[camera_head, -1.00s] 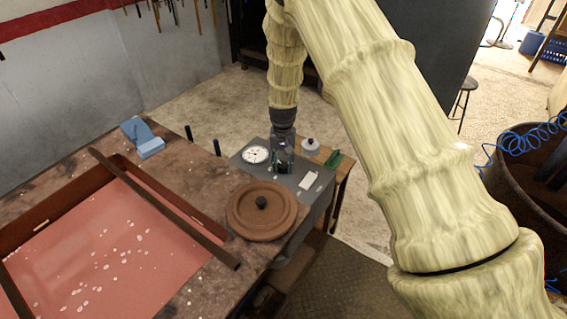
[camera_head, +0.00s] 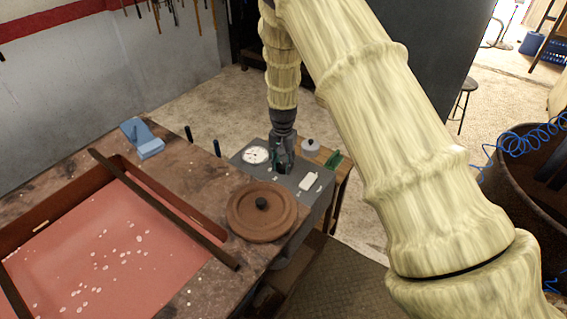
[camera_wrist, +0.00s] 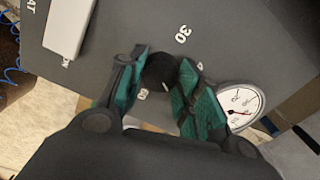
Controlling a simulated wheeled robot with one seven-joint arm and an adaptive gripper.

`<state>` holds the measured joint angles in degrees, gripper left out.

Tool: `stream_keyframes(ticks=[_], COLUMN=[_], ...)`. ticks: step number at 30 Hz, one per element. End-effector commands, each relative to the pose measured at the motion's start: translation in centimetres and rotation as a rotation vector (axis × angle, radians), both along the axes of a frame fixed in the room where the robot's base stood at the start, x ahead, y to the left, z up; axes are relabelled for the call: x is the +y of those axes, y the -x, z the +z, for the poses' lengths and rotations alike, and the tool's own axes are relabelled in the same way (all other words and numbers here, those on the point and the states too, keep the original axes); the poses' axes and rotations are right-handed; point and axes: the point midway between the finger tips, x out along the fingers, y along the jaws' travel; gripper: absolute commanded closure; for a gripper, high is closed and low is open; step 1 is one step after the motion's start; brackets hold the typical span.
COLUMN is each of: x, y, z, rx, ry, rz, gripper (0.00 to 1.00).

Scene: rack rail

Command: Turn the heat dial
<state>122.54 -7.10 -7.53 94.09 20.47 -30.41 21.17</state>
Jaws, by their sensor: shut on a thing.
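The heat dial (camera_wrist: 160,69) is a dark round knob on a grey panel (camera_wrist: 205,25) with printed numbers, one reading 30. In the wrist view it sits between the green-padded fingers of my gripper (camera_wrist: 155,85), which is shut on it. In the head view my gripper (camera_head: 283,165) points down at the grey box (camera_head: 316,202), and the dial is hidden behind the fingers. A white round gauge (camera_head: 256,155) with a needle lies left of the gripper; it also shows at the right in the wrist view (camera_wrist: 238,104).
A white plate or switch (camera_head: 309,181) is on the panel right of my gripper. A brown round lid (camera_head: 261,211) with a black knob lies in front. A red-floored tray (camera_head: 100,245) and a blue object (camera_head: 143,139) are on the bench at left.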

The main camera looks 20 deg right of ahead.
Motion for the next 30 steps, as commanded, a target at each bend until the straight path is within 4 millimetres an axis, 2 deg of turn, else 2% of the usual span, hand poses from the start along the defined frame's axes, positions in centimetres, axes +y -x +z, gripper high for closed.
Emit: stream_keyframes(ticks=[2,3,6,7,16,20,23,30], x=[-0.1,-0.1,-0.1,-0.1,0.0,0.0,0.0,0.0], y=[-0.4,-0.4,-0.4,-0.3,-0.1,-0.1,-0.2,-0.3], z=[0.4,0.4,0.3,0.3,0.1,0.7,1.9,6.2], rx=[-0.01,-0.01,-0.009,-0.008,-0.003,-0.003,-0.004,-0.006], ry=[0.001,0.001,0.002,0.001,0.001,0.001,0.0,0.001], rz=[0.0,0.0,0.001,0.001,0.001,0.001,0.001,0.001], gripper=[0.9,0.64,0.46,0.43,0.43,0.43,0.43,0.43])
